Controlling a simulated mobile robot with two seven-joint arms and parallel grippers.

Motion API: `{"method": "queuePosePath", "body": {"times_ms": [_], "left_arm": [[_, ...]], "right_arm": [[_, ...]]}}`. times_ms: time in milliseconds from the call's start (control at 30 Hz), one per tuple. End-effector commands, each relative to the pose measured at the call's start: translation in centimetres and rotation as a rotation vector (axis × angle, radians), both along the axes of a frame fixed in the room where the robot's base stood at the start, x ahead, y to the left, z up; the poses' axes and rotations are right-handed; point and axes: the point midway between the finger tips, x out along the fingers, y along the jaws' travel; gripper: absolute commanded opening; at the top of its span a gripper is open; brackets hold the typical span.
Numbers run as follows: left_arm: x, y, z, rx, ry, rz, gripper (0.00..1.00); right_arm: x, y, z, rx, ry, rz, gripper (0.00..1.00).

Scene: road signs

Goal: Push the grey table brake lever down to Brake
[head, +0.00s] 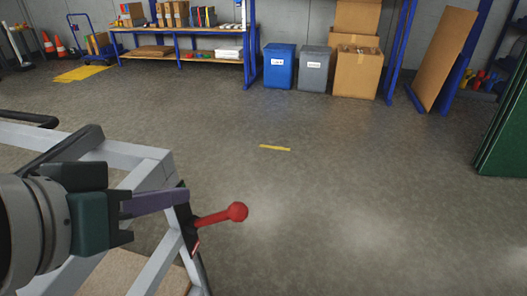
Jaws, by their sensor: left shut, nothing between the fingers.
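The grey table (150,152) shows at the lower left as a grey metal frame. On its right corner, a dark plate carries the brake lever (215,217), a red rod ending in a red ball knob. The lever points right and tilts slightly up. A small red mark (195,247) sits below it on the plate; I cannot read any wording. My left gripper (182,197) comes in from the left, shut and empty, its narrow purplish fingers ending near the plate and the lever's root. I cannot tell whether they touch. My right gripper is not in view.
The grey floor right of the lever is clear, apart from a yellow strip (275,148). A blue bin (279,70), a grey bin (313,70) and cardboard boxes (357,75) stand at the back. A dark green panel (508,135) stands at the right edge.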

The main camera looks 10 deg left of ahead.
Motion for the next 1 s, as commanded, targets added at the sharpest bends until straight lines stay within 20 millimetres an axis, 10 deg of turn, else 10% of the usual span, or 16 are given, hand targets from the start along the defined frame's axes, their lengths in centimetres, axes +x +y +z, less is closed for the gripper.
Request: {"method": "queuePosePath", "body": {"times_ms": [633, 1000], "left_arm": [[8.2, -1.7, -5.9, 0.0, -0.001, 0.0, 0.0], [8.7, -2.6, -9.5, -0.001, 0.001, -0.001, 0.0]], "right_arm": [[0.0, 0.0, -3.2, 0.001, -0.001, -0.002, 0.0], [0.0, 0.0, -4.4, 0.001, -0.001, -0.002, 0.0]]}}
